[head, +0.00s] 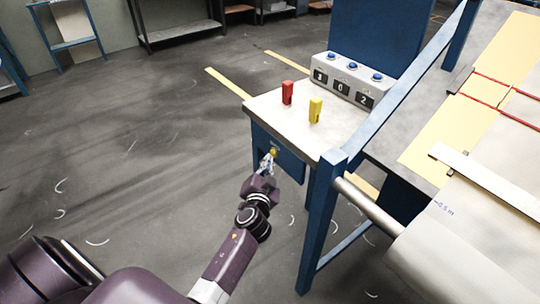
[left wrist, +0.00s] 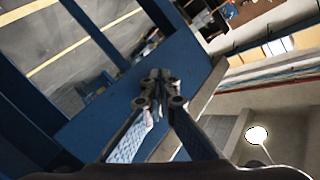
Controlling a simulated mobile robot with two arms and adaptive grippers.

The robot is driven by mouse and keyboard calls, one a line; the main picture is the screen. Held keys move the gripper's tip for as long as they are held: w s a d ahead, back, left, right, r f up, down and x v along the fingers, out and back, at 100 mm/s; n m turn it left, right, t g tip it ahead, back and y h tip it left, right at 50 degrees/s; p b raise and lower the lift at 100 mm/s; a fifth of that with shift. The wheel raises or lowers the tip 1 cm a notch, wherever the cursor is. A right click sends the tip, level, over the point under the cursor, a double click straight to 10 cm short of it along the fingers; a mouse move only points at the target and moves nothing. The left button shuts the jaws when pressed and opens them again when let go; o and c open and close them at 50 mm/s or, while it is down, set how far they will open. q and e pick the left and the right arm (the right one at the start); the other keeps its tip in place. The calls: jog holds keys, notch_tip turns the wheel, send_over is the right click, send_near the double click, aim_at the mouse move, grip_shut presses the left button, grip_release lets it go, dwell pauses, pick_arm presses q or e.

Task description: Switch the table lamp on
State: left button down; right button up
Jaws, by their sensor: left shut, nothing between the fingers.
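My left gripper (head: 268,163) is shut and empty, in front of the blue front (head: 290,163) of a small side table. A small yellow part (head: 274,152) shows right at its fingertips, by the blue front; I cannot tell whether they touch. In the left wrist view the closed fingertips (left wrist: 156,82) are over the blue panel (left wrist: 105,115), and the yellow part is hidden. No table lamp is clearly seen in the head view. A bright white oval (left wrist: 257,135) on a thin line shows in the left wrist view; I cannot tell what it is. My right gripper is not in view.
On the table top (head: 268,105) stand a red block (head: 288,92) and a yellow block (head: 315,109). Behind them is a grey box (head: 345,80) with blue buttons and number windows. A blue frame post (head: 320,220) stands right of my gripper. Floor to the left is clear.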

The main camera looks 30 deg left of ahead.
pick_arm(q)
jog(key=shift+w+d+r, duration=0.2)
jog(key=shift+w, duration=0.1)
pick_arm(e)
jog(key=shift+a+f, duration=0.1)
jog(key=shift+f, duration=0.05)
pick_arm(q)
jog(key=shift+w+d+r, duration=0.1)
jog(key=shift+w+r, duration=0.05)
jog(key=shift+r, duration=0.05)
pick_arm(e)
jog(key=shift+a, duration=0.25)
pick_arm(q)
jog(key=shift+d+b, duration=0.1)
jog(key=shift+b, duration=0.25)
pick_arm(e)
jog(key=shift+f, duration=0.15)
pick_arm(q)
jog(key=s+a+p, duration=0.1)
jog(key=s+a, duration=0.1)
jog(key=s, duration=0.3)
jog(key=shift+s+a+f, duration=0.25)
jog(key=shift+s+f, duration=0.1)
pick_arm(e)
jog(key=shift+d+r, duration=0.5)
